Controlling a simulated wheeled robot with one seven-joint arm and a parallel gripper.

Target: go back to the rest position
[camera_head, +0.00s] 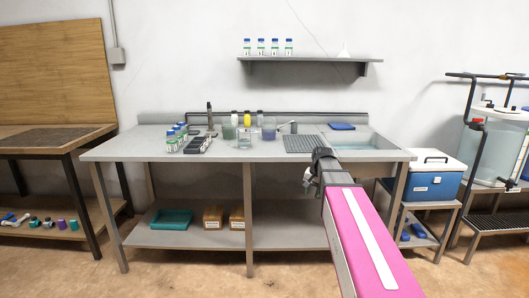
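My arm, with a pink and white link, reaches in from the bottom right toward the front of the grey workbench (105,151). Its dark end, with my gripper (308,178), is in front of the bench near the grey ribbed mat (305,144). The fingers are too small and too much hidden by the arm to tell open from shut. I see nothing clearly held.
Bottles (172,141), cups (269,128) and a beaker (244,141) stand on the bench. A sink (366,140) is at its right. A wall shelf (310,60) hangs above. A blue and white cooler (430,178) stands right of the bench. Open floor lies in front.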

